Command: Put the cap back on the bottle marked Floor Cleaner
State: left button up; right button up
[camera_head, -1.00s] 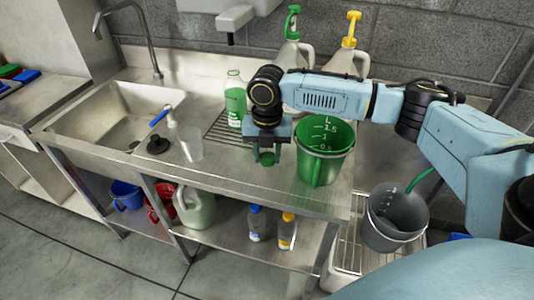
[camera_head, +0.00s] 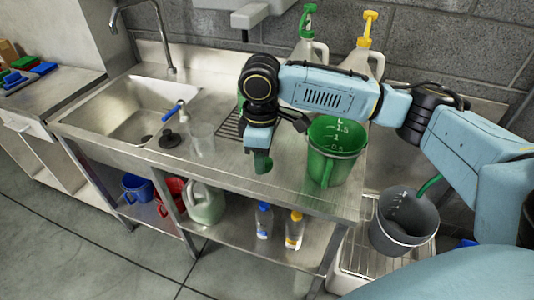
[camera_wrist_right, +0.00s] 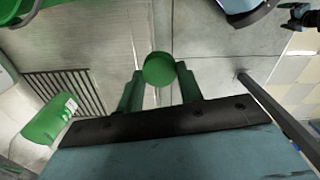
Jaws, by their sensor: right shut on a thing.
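My right gripper (camera_head: 262,154) is over the steel counter, left of the green measuring jug. It is shut on a round green cap (camera_wrist_right: 159,69), seen between its two fingers in the right wrist view. A clear bottle with green liquid and a white label (camera_wrist_right: 48,120) shows at the left of the wrist view, apart from the gripper. In the head view my right arm hides nearly all of this bottle. Its label is too small to read.
The green measuring jug (camera_head: 337,165) stands close to the right of my gripper. Jugs with a green top (camera_head: 306,48) and a yellow top (camera_head: 366,60) stand behind my arm. A clear cup (camera_head: 203,140) and the sink (camera_head: 130,110) are left.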

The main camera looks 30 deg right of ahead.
jog(key=m, duration=0.2)
jog(key=a+r+m, duration=0.1)
jog(key=m, duration=0.1)
jog(key=s+m, duration=0.1)
jog(key=m, duration=0.1)
jog(key=shift+s+a+r, duration=0.1)
jog(key=shift+a+r, duration=0.15)
jog(key=shift+a, duration=0.05)
jog(key=m, duration=0.2)
jog(key=a+r+m, duration=0.1)
jog(key=m, duration=0.1)
jog(key=shift+s, duration=0.4)
